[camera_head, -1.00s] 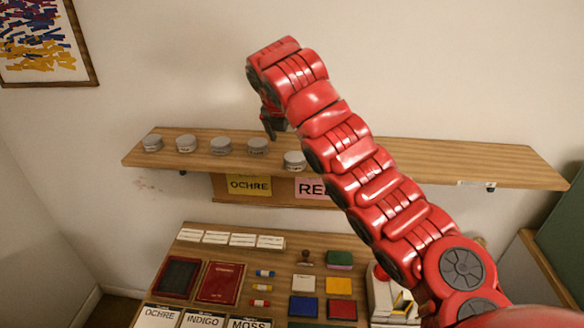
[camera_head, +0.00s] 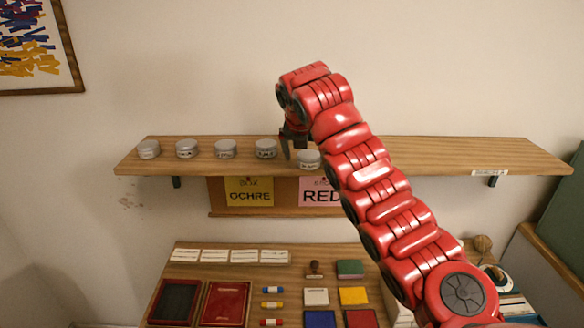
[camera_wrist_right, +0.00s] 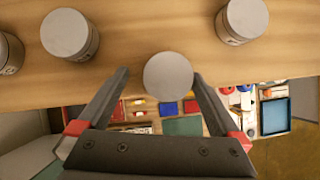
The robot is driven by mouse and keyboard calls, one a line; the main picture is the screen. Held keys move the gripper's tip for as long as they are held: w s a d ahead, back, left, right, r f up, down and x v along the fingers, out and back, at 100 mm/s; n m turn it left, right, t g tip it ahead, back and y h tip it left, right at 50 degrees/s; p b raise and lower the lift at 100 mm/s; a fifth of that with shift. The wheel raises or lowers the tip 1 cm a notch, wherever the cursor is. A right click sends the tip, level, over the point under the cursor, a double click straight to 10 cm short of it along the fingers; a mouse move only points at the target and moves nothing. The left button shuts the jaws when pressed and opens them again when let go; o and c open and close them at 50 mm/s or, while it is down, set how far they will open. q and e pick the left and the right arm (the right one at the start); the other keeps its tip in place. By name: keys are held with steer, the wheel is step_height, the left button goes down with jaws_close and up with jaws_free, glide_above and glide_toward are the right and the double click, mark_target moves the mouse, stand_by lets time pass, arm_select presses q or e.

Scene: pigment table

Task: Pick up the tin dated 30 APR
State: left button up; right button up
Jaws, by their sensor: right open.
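Several round grey tins stand in a row on the wooden shelf (camera_head: 420,160). Their front labels are too small to read, so I cannot tell which is dated 30 APR. My right gripper (camera_head: 294,150) is open and reaches down to the shelf between a tin (camera_head: 265,149) on its left and another tin (camera_head: 308,159) nearer the front edge. In the right wrist view the open fingers point at a tin (camera_wrist_right: 168,77) near the shelf edge, which shows between the fingertips. Contact cannot be told. My left gripper is not in view.
Neighbouring tins stand on both sides in the right wrist view, one at left (camera_wrist_right: 70,35) and one at right (camera_wrist_right: 242,20). Below the shelf hang an OCHRE card (camera_head: 249,192) and a RED card (camera_head: 318,192). A table (camera_head: 233,258) beneath holds pads and cards.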

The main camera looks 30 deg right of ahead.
steer(key=shift+s+d, duration=0.35)
steer(key=shift+d, duration=0.25)
steer(key=shift+c, duration=0.6)
steer(key=shift+w+a, duration=0.15)
steer(key=shift+a, duration=0.1)
steer(key=c, duration=0.7)
steer(key=shift+d, duration=0.1)
steer(key=c, duration=0.5)
